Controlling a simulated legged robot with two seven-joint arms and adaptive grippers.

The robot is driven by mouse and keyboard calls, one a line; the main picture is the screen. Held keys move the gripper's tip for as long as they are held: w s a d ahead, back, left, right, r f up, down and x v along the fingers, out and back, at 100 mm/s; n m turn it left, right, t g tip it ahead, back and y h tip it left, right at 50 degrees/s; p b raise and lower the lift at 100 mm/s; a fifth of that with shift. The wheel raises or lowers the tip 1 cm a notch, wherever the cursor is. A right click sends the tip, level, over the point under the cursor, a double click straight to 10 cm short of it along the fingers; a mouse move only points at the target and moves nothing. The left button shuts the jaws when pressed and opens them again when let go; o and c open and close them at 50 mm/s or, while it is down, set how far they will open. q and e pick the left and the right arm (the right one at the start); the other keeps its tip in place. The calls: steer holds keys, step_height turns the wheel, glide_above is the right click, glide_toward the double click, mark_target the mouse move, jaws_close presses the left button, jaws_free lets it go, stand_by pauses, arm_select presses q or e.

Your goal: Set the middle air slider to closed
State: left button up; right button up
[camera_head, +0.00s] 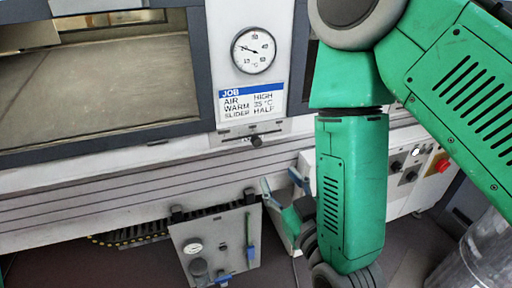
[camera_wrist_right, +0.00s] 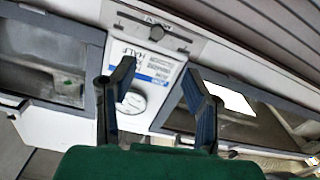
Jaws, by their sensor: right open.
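The air slider (camera_head: 256,141) is a dark knob on a slot under the job card, near the middle of the slot. It also shows upside down at the top of the right wrist view (camera_wrist_right: 155,27). The job card (camera_head: 251,102) reads AIR HIGH, WARM 35 °C, SLIDER HALF. My right gripper (camera_head: 281,180) is open with two blue-padded fingers, below the slider in the head view. In the right wrist view (camera_wrist_right: 158,72) its fingers stand apart, with the card and slider beyond them and nothing between them. My left gripper is not in view.
A round gauge (camera_head: 253,50) sits above the card. A large window (camera_head: 95,90) is at left. A red button (camera_head: 442,165) is on a panel at right. My right arm hides part of the machine.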

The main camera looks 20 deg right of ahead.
mark_target(259, 143)
steer(key=w, duration=0.9)
steer(key=w+p, duration=0.1)
steer(key=w, duration=0.3)
steer(key=shift+w+a, duration=0.15)
steer(key=shift+a, duration=0.15)
steer(key=shift+w+d, duration=0.2)
steer(key=shift+d, duration=0.05)
